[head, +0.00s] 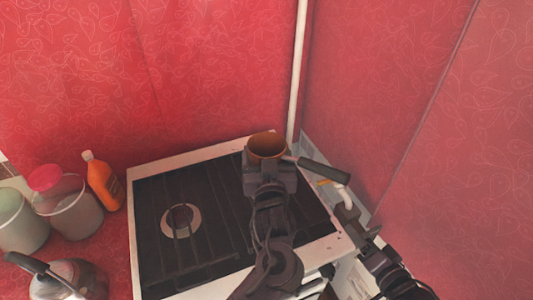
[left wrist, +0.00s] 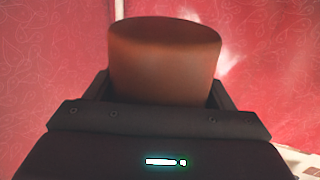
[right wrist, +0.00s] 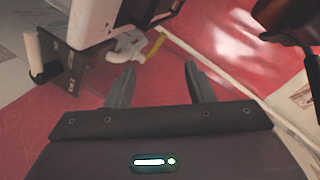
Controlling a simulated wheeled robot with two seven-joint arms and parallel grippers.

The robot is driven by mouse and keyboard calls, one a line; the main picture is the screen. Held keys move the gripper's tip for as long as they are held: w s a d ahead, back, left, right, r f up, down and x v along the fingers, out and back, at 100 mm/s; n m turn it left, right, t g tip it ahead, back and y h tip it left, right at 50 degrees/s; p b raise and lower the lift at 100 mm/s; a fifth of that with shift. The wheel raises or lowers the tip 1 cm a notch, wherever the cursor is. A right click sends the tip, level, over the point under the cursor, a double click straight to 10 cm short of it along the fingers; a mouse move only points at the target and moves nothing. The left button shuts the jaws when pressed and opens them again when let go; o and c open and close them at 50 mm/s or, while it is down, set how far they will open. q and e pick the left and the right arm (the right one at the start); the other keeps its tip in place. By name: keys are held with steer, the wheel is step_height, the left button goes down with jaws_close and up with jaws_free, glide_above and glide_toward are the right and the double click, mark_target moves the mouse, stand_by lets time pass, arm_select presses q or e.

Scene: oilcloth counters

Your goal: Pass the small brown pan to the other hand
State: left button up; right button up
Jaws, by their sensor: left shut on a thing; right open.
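The small brown pan (head: 267,146) is held up over the back right of the stove, with its dark handle (head: 325,170) pointing right. My left gripper (head: 269,170) is shut on the pan's body, which fills the space between its fingers in the left wrist view (left wrist: 165,55). My right gripper (head: 348,211) is open and empty, below and to the right of the handle. In the right wrist view its two fingers (right wrist: 160,85) are apart, and part of the pan (right wrist: 283,18) and its handle (right wrist: 313,72) show at the upper right, clear of the fingers.
The stove (head: 152,240) has a dark top and white rim. A white pipe with a yellow valve (head: 323,183) is near my right gripper. An orange bottle (head: 102,180), jars (head: 70,212) and a kettle (head: 70,280) stand at left. Red walls close the corner.

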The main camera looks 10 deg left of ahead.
arm_select(q)
steer(key=shift+r, duration=0.1)
arm_select(e)
steer(key=s+d+f+g+h, duration=0.1)
steer(key=s+d+f, duration=0.15)
steer(key=f, duration=0.55)
steer(key=s+d+f+n+g+h, duration=0.15)
steer(key=s+f, duration=0.25)
steer(key=f, duration=0.4)
steer(key=s+d+f+g+h, duration=0.1)
steer(key=s+f+g, duration=0.15)
steer(key=f, duration=0.55)
steer(key=s+d+f+n+g+h, duration=0.2)
steer(key=s+f+n+g, duration=0.1)
steer(key=s+f, duration=0.9)
steer(key=s+d+f+n+g+h, duration=0.2)
steer(key=s+f+n+g, duration=0.1)
steer(key=s+f, duration=0.9)
steer(key=s+g, duration=0.1)
steer(key=s, duration=0.1)
steer(key=shift+s, duration=0.4)
arm_select(q)
steer(key=shift+a, duration=0.1)
arm_select(e)
steer(key=shift+a, duration=0.1)
